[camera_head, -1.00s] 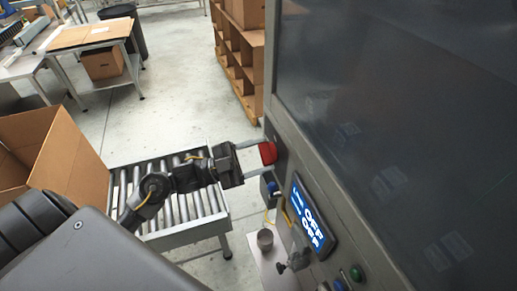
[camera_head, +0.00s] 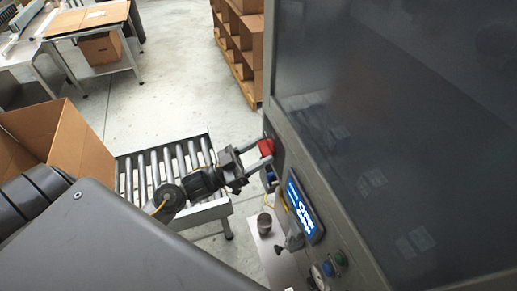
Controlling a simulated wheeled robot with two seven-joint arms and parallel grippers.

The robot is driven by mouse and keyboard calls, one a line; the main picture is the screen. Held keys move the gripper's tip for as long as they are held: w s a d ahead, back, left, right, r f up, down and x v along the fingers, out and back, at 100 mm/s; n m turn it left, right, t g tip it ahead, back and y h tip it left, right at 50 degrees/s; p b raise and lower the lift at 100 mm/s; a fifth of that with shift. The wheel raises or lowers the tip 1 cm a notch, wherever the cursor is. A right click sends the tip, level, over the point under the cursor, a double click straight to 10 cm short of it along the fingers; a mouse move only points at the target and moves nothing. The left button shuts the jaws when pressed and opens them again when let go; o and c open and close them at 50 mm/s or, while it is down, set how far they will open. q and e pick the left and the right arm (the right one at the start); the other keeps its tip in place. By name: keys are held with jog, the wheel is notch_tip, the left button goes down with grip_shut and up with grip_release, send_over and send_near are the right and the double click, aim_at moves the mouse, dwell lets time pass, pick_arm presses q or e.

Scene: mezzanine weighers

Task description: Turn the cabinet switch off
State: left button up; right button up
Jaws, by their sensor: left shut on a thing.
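The cabinet (camera_head: 321,186) fills the right side of the head view, its front panel slanting down to the right. The red switch (camera_head: 266,146) sits near the panel's upper left end. My left gripper (camera_head: 263,153) comes in from the left and is shut on the red switch, with a finger on either side of it. The fingertips partly hide the switch's lower edge and mount. A lit blue display (camera_head: 304,212) sits further down the panel; its white text is too blurred to read surely. My right gripper is not in view.
Green (camera_head: 340,257) and blue (camera_head: 327,269) buttons and a gauge (camera_head: 318,277) sit lower on the panel. A metal cup (camera_head: 264,223) stands on a pale surface below. A roller conveyor (camera_head: 129,180) and open cardboard box (camera_head: 75,130) are at left.

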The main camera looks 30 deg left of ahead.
pick_arm(q)
jog(key=shift+f+y, duration=0.1)
jog(key=shift+y, duration=0.2)
jog(key=o, duration=1)
jog(key=shift+b+v, duration=2.25)
jog(key=shift+v, duration=3.2)
